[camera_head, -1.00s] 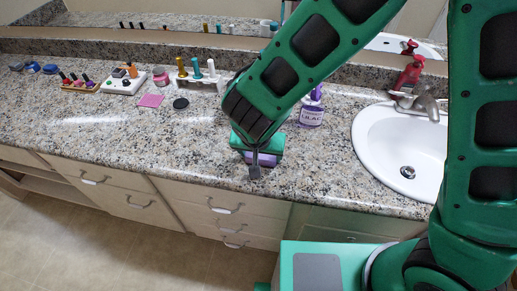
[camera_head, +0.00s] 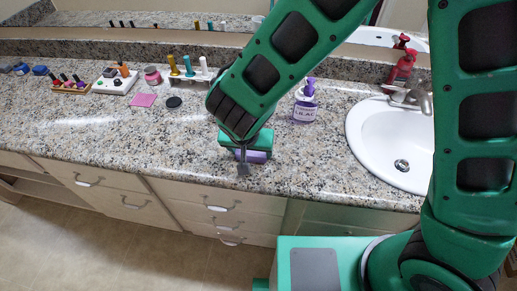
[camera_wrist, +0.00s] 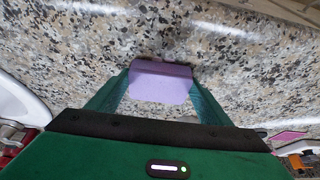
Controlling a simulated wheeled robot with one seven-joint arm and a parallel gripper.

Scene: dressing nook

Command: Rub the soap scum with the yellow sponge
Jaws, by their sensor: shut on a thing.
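My gripper (camera_head: 246,160) is low over the front part of the granite counter, left of the sink. It is shut on a purple block (camera_wrist: 161,83), which looks like a sponge. The block also shows beside the finger in the head view (camera_head: 259,156). In the wrist view it sits between the two green fingers, close to the counter; I cannot tell whether it touches. I see no yellow sponge. I cannot make out soap scum on the speckled stone; the block and gripper hide part of the surface.
A purple lilac bottle (camera_head: 305,104) stands just right of my gripper, before the white sink (camera_head: 370,140) and red dispenser (camera_head: 402,70). Left are a black disc (camera_head: 173,102), a pink square (camera_head: 143,100) and a white bottle rack (camera_head: 190,78). The counter's left front is clear.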

